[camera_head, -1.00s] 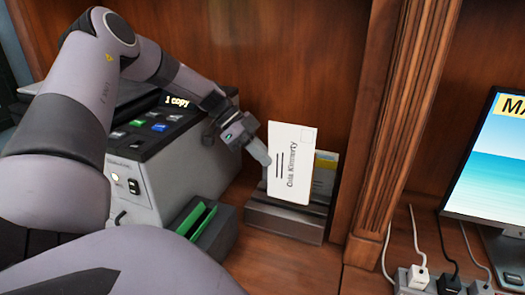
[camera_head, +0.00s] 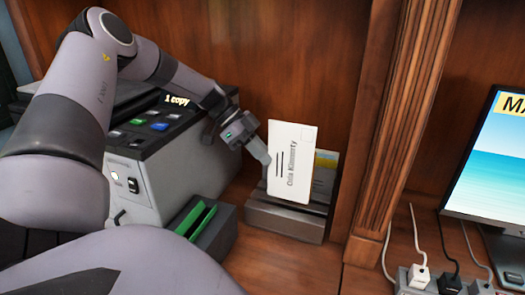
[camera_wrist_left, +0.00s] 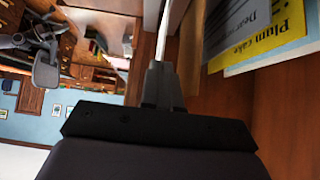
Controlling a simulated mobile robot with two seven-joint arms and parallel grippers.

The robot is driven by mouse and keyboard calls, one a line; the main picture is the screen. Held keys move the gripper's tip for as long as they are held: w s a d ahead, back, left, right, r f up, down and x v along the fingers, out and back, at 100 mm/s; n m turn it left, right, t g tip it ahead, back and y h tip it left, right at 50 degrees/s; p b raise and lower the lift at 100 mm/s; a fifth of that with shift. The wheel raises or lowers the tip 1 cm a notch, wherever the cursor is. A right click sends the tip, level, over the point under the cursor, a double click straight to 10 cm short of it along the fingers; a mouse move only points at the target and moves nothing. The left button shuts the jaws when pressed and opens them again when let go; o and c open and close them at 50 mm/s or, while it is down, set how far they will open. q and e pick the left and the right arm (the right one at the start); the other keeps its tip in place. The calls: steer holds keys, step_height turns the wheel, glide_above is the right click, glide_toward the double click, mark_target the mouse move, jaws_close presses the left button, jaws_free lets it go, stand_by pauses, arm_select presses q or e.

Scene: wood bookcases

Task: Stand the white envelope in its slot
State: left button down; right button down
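The white envelope (camera_head: 291,165), with a name written on it, stands upright and slightly tilted at the dark grey letter rack (camera_head: 284,222). Its lower edge meets the rack just behind the front wall; I cannot tell how deep it sits. My left gripper (camera_head: 264,157) is shut on the envelope's left edge. In the left wrist view the envelope (camera_wrist_left: 163,30) shows as a thin white strip running from the closed fingers (camera_wrist_left: 163,85). My right gripper is out of view.
A copier (camera_head: 150,165) stands left of the rack, with a dark tray holding a green item (camera_head: 197,222) in front. A wooden pillar (camera_head: 392,130) rises close on the right. Beyond it are a power strip with cables (camera_head: 430,280) and a monitor (camera_head: 497,165).

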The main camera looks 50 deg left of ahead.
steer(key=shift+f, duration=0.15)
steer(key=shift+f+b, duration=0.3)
steer(key=shift+b, duration=0.15)
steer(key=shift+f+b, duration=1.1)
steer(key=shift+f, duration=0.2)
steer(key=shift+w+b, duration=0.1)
steer(key=shift+b, duration=0.45)
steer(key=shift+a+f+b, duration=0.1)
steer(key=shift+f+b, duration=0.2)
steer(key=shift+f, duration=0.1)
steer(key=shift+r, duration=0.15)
